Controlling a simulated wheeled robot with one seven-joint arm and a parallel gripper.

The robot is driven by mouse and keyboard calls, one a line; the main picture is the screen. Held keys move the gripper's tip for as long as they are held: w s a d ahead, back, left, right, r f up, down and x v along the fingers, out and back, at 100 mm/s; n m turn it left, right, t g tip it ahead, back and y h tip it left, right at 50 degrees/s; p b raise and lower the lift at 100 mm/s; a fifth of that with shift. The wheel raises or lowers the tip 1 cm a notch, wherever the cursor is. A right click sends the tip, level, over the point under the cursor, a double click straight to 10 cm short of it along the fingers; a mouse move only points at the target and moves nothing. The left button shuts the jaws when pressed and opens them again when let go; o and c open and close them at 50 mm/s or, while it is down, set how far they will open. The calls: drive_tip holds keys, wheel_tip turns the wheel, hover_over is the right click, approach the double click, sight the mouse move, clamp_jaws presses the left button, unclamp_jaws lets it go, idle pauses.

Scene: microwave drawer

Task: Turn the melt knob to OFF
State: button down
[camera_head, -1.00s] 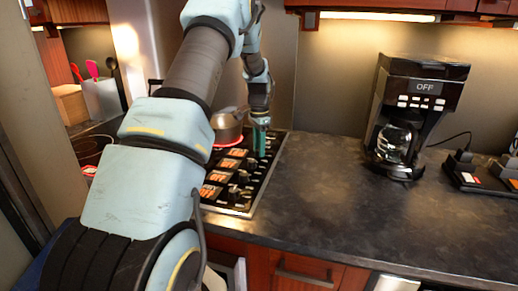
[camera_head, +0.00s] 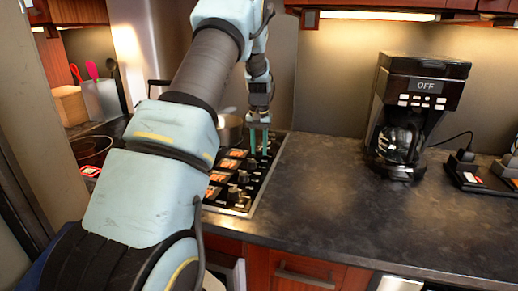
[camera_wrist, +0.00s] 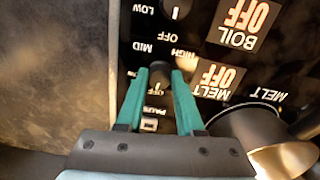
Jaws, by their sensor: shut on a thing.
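The stove control panel (camera_head: 246,194) carries several knobs and lit displays along the right side of the cooktop. In the wrist view, which shows the panel upside down, the melt display (camera_wrist: 217,80) reads OFF. A dark knob (camera_wrist: 159,72) stands beside that display, with MID, HIGH and OFF printed around it. My gripper (camera_wrist: 158,75) has its two teal fingers on either side of this knob and is shut on it. In the head view, my gripper (camera_head: 259,141) reaches down to the far part of the panel and hides the knob there.
A metal pot (camera_head: 229,127) stands on the cooktop close left of my gripper. In the wrist view, a round metal part (camera_wrist: 250,128) lies right of the fingers. A coffee maker (camera_head: 415,115) stands right on the counter (camera_head: 345,195), with clear counter between.

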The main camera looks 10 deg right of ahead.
sight(259, 150)
drive_tip(key=shift+r+n, duration=0.1)
drive_tip(key=shift+n, duration=0.8)
drive_tip(key=c, duration=0.5)
unclamp_jaws()
drive_tip(key=shift+c, duration=0.2)
wheel_tip(259, 150, up, 11)
drive_tip(key=b, duration=0.2)
drive_tip(key=shift+b, duration=0.4)
drive_tip(key=shift+a, duration=0.1)
